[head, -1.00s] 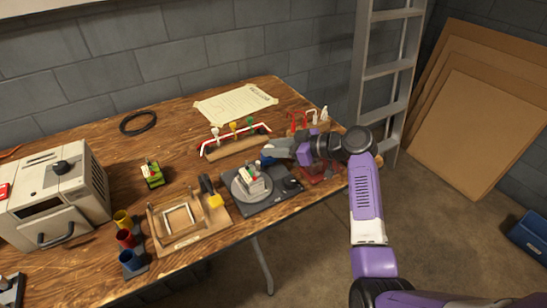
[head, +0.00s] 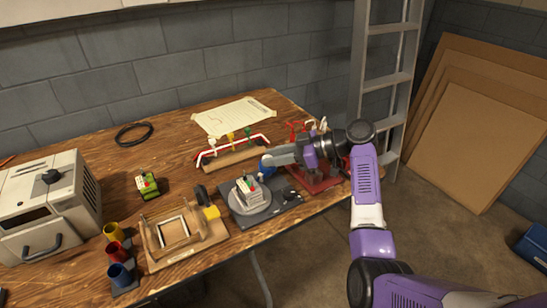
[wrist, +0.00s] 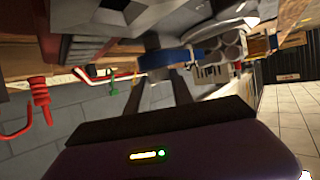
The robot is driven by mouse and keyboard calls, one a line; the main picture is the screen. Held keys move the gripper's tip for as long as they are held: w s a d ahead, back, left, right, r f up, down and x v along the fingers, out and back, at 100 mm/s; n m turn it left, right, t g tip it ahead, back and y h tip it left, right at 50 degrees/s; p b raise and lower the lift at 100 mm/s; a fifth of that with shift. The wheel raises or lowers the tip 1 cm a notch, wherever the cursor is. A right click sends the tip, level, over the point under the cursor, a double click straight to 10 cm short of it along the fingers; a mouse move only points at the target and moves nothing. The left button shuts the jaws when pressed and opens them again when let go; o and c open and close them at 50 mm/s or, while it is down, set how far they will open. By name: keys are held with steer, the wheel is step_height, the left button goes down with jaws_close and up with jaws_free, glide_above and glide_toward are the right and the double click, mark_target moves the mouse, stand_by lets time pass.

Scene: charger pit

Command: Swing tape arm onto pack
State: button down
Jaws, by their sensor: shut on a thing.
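The pack (head: 248,190), a pale block with green and red on top, sits on a round grey turntable (head: 240,209) on a dark base plate. My gripper (head: 272,160) reaches in from the right, just behind and to the right of the pack. Its fingers are shut on a blue part (head: 266,163), which I take to be the tape arm's handle. In the wrist view the blue part (wrist: 165,60) lies across the tips of my dark fingers. The rest of the tape arm is hard to make out, and I cannot tell whether it touches the pack.
A wooden frame fixture (head: 185,243) stands left of the turntable, with coloured cups (head: 115,252) beyond it. A rack with a red and white rail (head: 230,155) is behind. A red stand (head: 318,182) is close under my gripper. A grey machine (head: 45,210) fills the far left.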

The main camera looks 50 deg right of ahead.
steer(key=c, duration=1.1)
jaws_free()
steer(key=shift+f, duration=0.15)
steer(key=shift+v, duration=3.9)
steer(key=shift+s, duration=0.1)
